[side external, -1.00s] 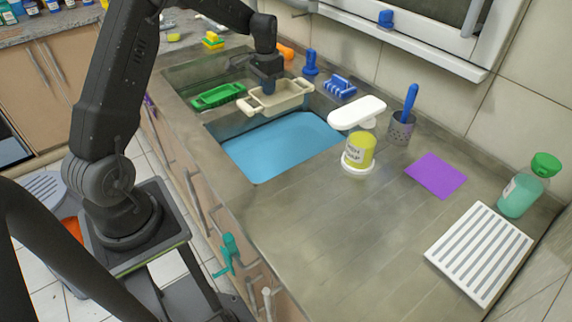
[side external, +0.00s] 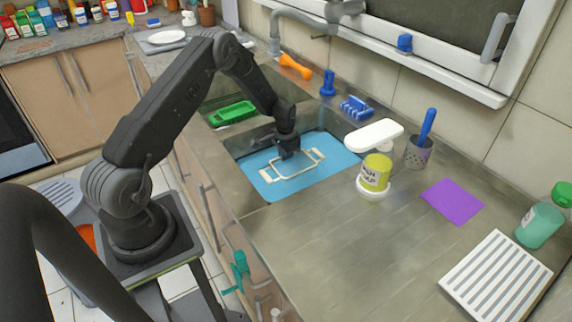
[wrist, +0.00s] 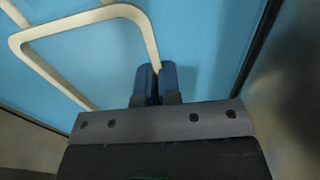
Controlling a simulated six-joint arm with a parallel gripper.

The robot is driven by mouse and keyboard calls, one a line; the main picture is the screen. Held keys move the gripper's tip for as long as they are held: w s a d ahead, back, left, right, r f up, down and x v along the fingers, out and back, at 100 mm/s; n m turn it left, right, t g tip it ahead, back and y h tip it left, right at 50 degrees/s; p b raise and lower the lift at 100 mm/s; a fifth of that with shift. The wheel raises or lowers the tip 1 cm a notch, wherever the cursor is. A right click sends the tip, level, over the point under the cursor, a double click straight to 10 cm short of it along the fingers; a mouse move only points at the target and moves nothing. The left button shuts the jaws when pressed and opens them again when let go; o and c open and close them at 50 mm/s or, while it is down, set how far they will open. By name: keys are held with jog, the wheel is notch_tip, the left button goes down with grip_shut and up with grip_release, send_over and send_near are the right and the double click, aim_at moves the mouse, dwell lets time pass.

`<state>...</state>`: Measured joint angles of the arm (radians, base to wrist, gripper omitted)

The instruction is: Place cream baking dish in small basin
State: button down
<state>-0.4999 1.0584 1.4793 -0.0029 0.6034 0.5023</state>
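The cream baking dish (side external: 293,175) sits low in the basin with blue water (side external: 335,151). Only its pale rim and end handles show above the blue surface; its body is hidden below. My gripper (side external: 285,155) is at the far-left long side of the rim. In the wrist view the two blue fingertips (wrist: 157,82) are nearly together, with the cream rim (wrist: 151,45) running between them, so the gripper looks shut on the dish. A second basin (side external: 225,93), to the left and behind, holds a green dish (side external: 233,113).
A faucet (side external: 290,18) stands behind the basins. A white soap-dispenser top (side external: 374,135), a yellow can (side external: 375,172) and a grey cup with a blue brush (side external: 419,152) stand right of the water basin. A purple cloth (side external: 453,200) and white rack (side external: 497,277) lie further right.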

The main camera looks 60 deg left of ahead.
jog(key=shift+f, duration=1.5)
jog(key=shift+f, duration=0.15)
jog(key=c, duration=1.3)
grip_release()
